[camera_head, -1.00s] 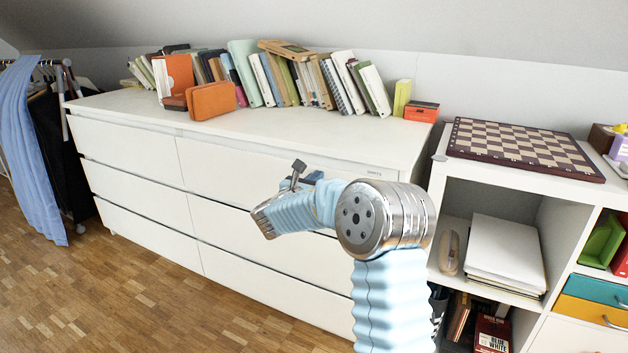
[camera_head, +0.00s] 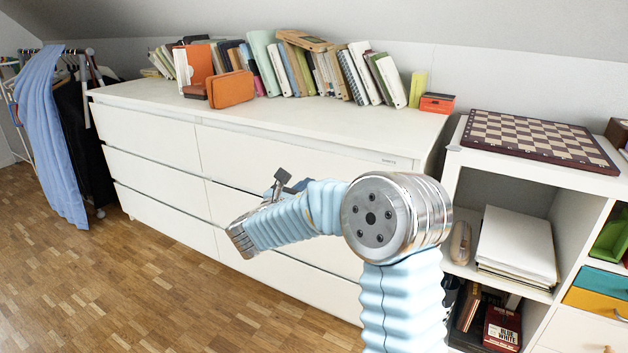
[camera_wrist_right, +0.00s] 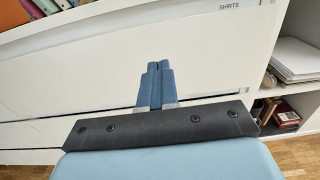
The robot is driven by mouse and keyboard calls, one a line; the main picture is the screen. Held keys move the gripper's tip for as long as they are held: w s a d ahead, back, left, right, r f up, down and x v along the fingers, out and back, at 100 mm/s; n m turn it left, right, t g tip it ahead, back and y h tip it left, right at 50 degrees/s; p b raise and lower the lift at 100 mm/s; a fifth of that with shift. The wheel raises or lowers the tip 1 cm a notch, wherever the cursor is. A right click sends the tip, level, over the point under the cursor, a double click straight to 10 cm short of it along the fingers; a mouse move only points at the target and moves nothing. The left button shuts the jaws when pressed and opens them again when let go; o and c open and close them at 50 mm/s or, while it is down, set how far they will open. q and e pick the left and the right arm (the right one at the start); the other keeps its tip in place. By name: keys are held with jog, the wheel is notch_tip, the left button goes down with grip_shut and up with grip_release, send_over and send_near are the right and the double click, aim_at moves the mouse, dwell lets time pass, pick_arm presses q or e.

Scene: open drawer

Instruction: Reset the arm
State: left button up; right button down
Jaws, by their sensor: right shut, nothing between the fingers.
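My right arm (camera_head: 400,300) rises from the bottom of the head view and bends at a silver joint, in front of the white dresser (camera_head: 290,122). Its forearm (camera_head: 285,220) reaches left across the drawer fronts. In the head view the right gripper is mostly hidden behind the forearm. In the right wrist view the right gripper (camera_wrist_right: 157,70) has its two blue fingers together, empty, in front of a white drawer front (camera_wrist_right: 110,70). The dresser's visible drawers look shut. A "SHIRTS" label shows at the top of the wrist view. My left gripper is not in view.
Books (camera_head: 300,70) and an orange case (camera_head: 232,89) stand on the dresser. A shelf unit (camera_head: 500,165) with a chessboard (camera_head: 540,140) on top is close on the right. A clothes rack (camera_head: 60,52) stands at the left. The wooden floor (camera_head: 130,280) at lower left is clear.

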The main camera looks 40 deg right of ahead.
jog(key=s+a+f+m+g+y+p, duration=0.1)
jog(key=s+a+f+g+y, duration=0.15)
jog(key=f, duration=0.65)
jog(key=s+a+f+m+g+y, duration=0.15)
jog(key=a+f+y, duration=0.25)
jog(key=f, duration=0.5)
jog(key=s+a+f+g+y+p, duration=0.1)
jog(key=s+a+f+y, duration=0.25)
jog(key=f, duration=0.55)
jog(key=s+a+f+m+y+p, duration=0.1)
jog(key=s+a+f+m+y, duration=0.4)
jog(key=a+m, duration=0.6)
jog(key=s+a+f+m+g+y+p, duration=0.1)
jog(key=s+a+f+m+y+p, duration=0.1)
jog(key=s+a+f+m+y, duration=0.3)
jog(key=s+a+f+m, duration=0.4)
jog(key=s+a+m, duration=0.1)
jog(key=s+a, duration=0.1)
jog(key=shift+s+f+m+y, duration=0.2)
jog(key=shift+s+m+y, duration=0.1)
jog(key=shift+m+y, duration=0.1)
